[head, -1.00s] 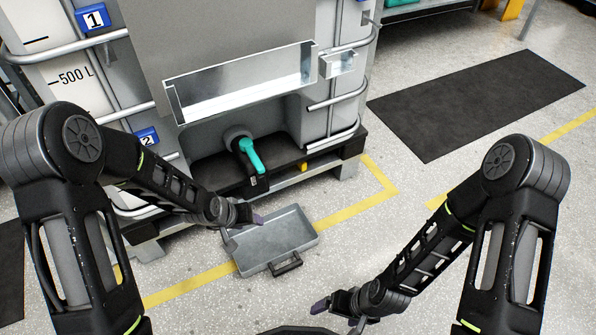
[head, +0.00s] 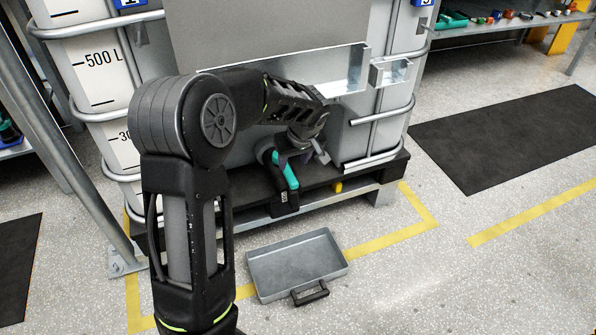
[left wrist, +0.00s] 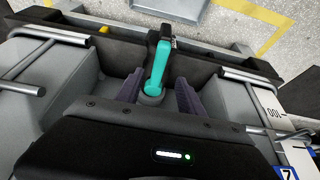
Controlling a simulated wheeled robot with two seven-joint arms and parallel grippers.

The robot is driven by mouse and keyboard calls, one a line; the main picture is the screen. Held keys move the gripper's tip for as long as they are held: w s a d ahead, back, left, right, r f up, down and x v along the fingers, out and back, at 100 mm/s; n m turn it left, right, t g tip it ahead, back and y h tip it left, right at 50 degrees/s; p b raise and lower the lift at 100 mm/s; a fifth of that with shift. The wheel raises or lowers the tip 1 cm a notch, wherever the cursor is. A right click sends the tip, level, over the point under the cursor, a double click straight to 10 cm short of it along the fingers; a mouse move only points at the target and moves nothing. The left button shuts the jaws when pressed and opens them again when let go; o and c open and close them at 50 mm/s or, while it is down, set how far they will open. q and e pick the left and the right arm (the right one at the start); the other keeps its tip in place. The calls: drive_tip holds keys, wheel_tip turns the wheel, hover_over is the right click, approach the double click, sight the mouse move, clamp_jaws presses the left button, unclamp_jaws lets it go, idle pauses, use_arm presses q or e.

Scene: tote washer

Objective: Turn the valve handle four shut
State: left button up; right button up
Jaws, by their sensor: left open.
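A teal valve handle (head: 286,171) sits on the dark outlet valve (head: 285,203) at the foot of the tank. It points down and outward from the tank. My left gripper (head: 301,156) is open at the handle's upper end, pointing at the valve. In the left wrist view the handle (left wrist: 159,66) shows between the two purple-grey fingers (left wrist: 158,92), with a gap on each side. No grip on it shows. I cannot read a number on the handle. My right gripper is out of view.
A grey drip tray (head: 297,264) with a black handle lies on the floor before the pallet (head: 330,197). Metal tank rails (head: 372,160) flank the valve recess. A metal trough (head: 345,82) hangs above. A dark mat (head: 510,135) lies right, with clear floor around it.

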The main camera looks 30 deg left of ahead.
sight(290, 174)
use_arm(q)
drive_tip(key=shift+f, duration=0.1)
drive_tip(key=b+x, duration=0.2)
drive_tip(key=x, duration=0.5)
drive_tip(key=shift+w+f, duration=0.1)
drive_tip(key=shift+f, duration=0.25)
drive_tip(key=shift+c, duration=0.4)
clamp_jaws()
idle(1.0)
